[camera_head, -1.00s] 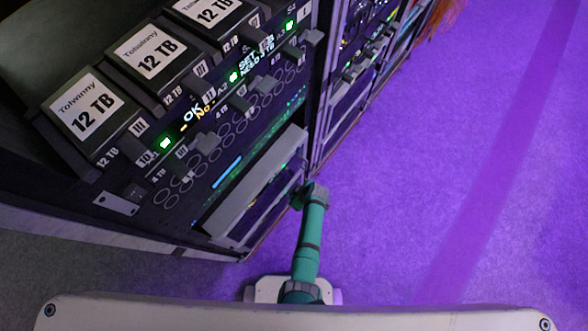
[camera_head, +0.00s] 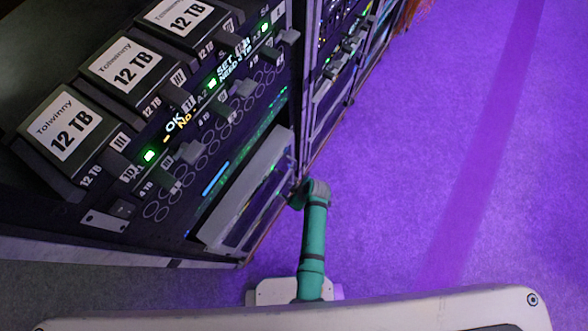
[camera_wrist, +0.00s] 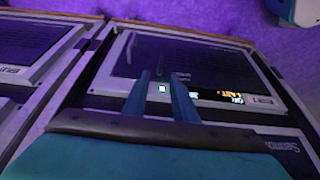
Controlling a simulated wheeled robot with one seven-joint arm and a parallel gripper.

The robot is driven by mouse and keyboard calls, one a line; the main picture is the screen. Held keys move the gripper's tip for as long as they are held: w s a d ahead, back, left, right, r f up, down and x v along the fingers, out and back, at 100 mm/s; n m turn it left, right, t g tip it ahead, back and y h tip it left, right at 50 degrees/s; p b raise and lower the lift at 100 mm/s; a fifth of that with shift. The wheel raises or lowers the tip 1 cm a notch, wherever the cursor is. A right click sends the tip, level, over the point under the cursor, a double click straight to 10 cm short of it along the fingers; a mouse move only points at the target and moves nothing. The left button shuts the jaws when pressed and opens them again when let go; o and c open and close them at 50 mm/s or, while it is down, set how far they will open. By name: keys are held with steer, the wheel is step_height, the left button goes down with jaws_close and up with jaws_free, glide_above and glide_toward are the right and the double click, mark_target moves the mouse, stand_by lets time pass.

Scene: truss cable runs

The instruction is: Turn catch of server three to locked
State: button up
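My gripper (camera_wrist: 160,76) reaches toward a dark front panel (camera_wrist: 210,60) in the wrist view. Its two teal fingers stand apart with a gap between them. In the head view my gripper is hidden beyond my arm, by the rack (camera_head: 240,195). No label reading server three is legible.
Several "12 TB" drive boxes (camera_head: 132,64) sit along the rack's top, above green lights and grey levers (camera_head: 190,152). A second framed panel (camera_wrist: 30,65) stands at left in the wrist view. The purple floor (camera_head: 420,150) right of the rack is clear.

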steer(key=shift+v, duration=1.4)
steer(key=s+d+r+m+t+h, duration=0.4)
steer(key=s+d+r+t, duration=0.15)
steer(key=s, duration=0.55)
steer(key=s+a+r+m+t, duration=0.2)
steer(key=s+r, duration=0.1)
steer(key=r, duration=0.8)
steer(key=s+a+r+m+t, duration=0.2)
steer(key=s+a+r+t, duration=0.1)
steer(key=r, duration=0.8)
steer(key=s+a+r+m+t, duration=0.2)
steer(key=s+a+r, duration=0.1)
steer(key=r, duration=0.8)
steer(key=shift+s+m, duration=0.4)
steer(key=shift+s, duration=0.1)
steer(key=shift+r, duration=0.1)
